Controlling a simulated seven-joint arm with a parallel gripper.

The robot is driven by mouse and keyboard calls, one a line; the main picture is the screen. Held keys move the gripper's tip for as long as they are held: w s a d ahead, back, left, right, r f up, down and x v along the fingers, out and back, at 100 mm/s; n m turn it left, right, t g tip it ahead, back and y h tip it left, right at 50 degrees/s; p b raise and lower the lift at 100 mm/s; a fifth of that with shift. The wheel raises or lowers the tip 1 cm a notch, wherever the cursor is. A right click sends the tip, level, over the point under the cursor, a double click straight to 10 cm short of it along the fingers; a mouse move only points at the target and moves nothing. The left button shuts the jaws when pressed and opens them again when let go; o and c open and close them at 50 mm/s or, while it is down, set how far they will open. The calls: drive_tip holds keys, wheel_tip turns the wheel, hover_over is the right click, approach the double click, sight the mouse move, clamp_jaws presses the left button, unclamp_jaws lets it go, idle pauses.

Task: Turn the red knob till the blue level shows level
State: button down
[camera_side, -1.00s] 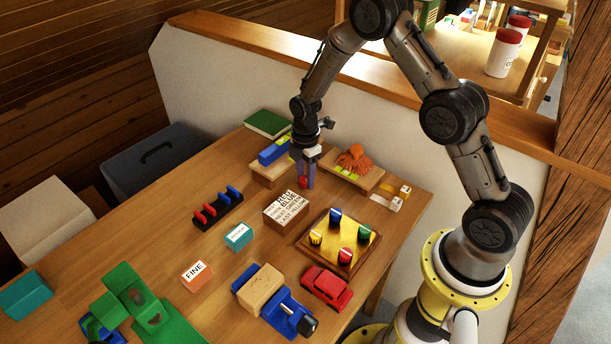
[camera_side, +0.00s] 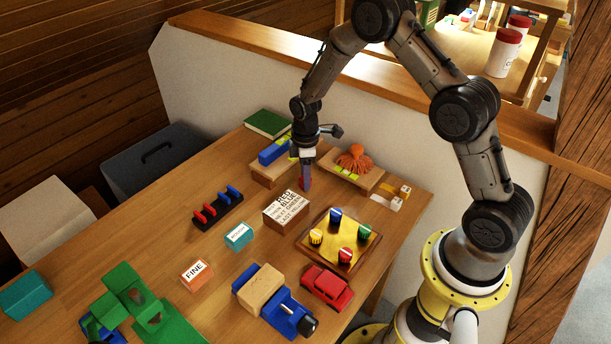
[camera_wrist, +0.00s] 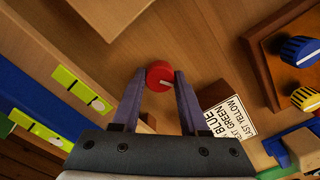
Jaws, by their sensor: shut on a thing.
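In the side view my gripper (camera_side: 305,183) points down at the table, shut on the red knob (camera_side: 303,187), which is mostly hidden. The blue level (camera_side: 273,152) lies on a wooden block just behind and left of my gripper. In the wrist view the blue level (camera_wrist: 35,95) is at the left, near two yellow-green strips, each with a pale patch towards its lower-right end. I cannot tell its tilt exactly.
A lettered wooden block (camera_side: 286,209) stands close in front of my gripper. An orange octopus figure (camera_side: 354,160) on a board is close at right. A yellow tray (camera_side: 328,252) with several coloured knobs and a red car (camera_side: 327,287) are nearer.

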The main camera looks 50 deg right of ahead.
drive_tip(key=m, duration=0.5)
drive_tip(key=shift+m, duration=0.3)
drive_tip(key=m, duration=0.5)
drive_tip(key=shift+r+m, duration=0.1)
drive_tip(key=shift+m, duration=0.2)
drive_tip(key=m, duration=1)
drive_tip(key=shift+m, duration=0.3)
drive_tip(key=shift+c, duration=2.2)
unclamp_jaws()
wheel_tip(320, 180, up, 14)
